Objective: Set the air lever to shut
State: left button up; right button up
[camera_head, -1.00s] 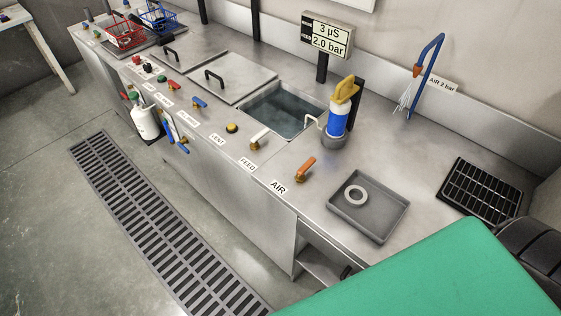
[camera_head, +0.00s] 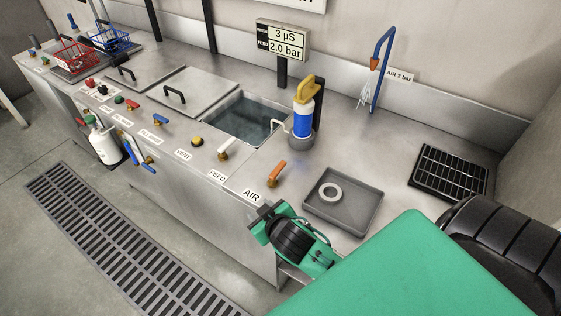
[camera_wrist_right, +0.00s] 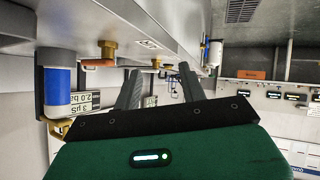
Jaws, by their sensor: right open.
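The air lever (camera_head: 277,174) is an orange handle on a brass body, on the front strip of the steel bench behind the AIR label (camera_head: 252,196). Its handle slants up and to the right in the head view. In the right wrist view, which looks upside down, the orange handle (camera_wrist_right: 97,63) lies left of the fingers. My right gripper (camera_head: 264,216) is in front of the bench edge, just below the AIR label in the picture and apart from the lever. Its two fingers (camera_wrist_right: 160,72) are spread and empty. My left gripper is not in view.
A grey tray (camera_head: 360,211) with a pale ring (camera_head: 330,192) is right of the lever. The white feed lever (camera_head: 228,148) stands to its left. A blue cartridge housing (camera_head: 303,122) stands behind, beside the open basin (camera_head: 242,117). A black grid (camera_head: 448,172) lies farther right.

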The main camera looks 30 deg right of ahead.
jog(key=w+a+r+n+t+y, duration=0.45)
jog(key=w+r+t, duration=0.25)
jog(key=w+r, duration=0.45)
jog(key=a+r+n+y, duration=0.6)
jog(key=r+y, duration=0.1)
jog(key=n+g+h, duration=1)
jog(key=g+h, duration=0.1)
jog(key=g, duration=0.8)
send_over(282, 164)
notch_tip(282, 164, down, 5)
notch_tip(282, 164, down, 14)
jog(key=shift+w+r+p, duration=0.1)
jog(key=shift+p, duration=1.05)
